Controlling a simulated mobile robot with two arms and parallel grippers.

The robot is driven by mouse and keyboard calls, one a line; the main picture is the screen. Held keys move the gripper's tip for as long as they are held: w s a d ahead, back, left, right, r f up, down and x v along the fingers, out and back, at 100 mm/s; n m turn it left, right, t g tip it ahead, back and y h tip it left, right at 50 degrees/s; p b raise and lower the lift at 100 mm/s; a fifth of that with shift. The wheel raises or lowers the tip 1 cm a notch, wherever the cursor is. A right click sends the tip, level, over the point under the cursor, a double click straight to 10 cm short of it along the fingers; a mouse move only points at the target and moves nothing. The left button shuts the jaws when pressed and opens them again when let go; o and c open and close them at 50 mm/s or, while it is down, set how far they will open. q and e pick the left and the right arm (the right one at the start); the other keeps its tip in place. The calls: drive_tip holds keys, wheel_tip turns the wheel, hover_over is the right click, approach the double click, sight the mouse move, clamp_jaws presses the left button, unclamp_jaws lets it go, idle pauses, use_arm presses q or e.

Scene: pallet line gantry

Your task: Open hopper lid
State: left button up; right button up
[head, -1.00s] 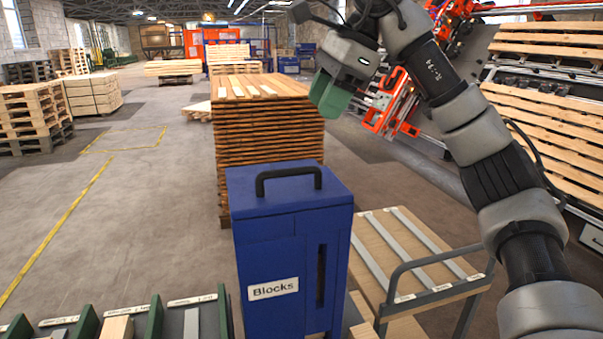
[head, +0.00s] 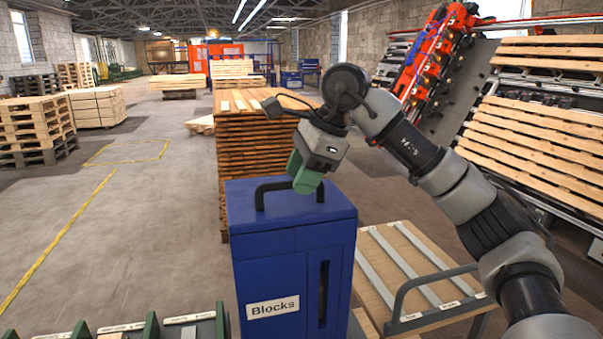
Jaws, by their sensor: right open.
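The blue hopper (head: 285,270) stands upright at the bottom centre of the head view, with a white "Blocks" label and a dark vertical slot on its front. Its lid (head: 300,211) is shut flat on top. A black bar handle (head: 262,193) arches over the lid. My right gripper (head: 304,178), with green fingers, is open right at the right part of the handle and partly covers it. Whether the fingers touch the handle, I cannot tell. My left gripper is not in view.
A tall stack of boards (head: 250,148) stands behind the hopper. A slatted cart (head: 410,265) with a grey rail is close on the right. A rack with green dividers (head: 152,328) is at the bottom left. Open floor lies to the left.

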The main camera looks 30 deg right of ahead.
drive_tip(key=shift+a+f, duration=0.1)
clamp_jaws()
idle(0.3)
